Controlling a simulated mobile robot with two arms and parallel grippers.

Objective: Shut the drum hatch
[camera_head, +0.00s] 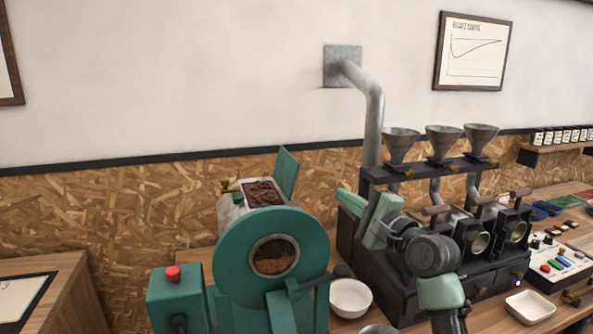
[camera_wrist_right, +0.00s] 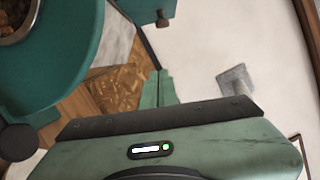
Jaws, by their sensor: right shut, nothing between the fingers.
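The teal drum roaster (camera_head: 235,252) stands at the centre-left of the head view. Its drum hatch (camera_head: 287,172) is a teal lid standing up, open, at the right edge of the top opening. Dark brown beans (camera_head: 264,191) show in that opening. In the right wrist view the roaster's round teal front (camera_wrist_right: 75,50) fills the upper left, and a teal piece at the top (camera_wrist_right: 146,8) looks like the hatch. My right gripper (camera_head: 342,196) is shut and empty, to the right of the hatch and apart from it. Its closed fingers (camera_wrist_right: 157,88) show in the wrist view. My left gripper is not in view.
A dark sample roaster (camera_head: 475,280) with several metal funnels (camera_head: 444,138) stands right behind my right arm. A grey pipe (camera_head: 373,120) rises to the wall. White bowls (camera_head: 350,297) sit on the counter. The air above the drum is clear.

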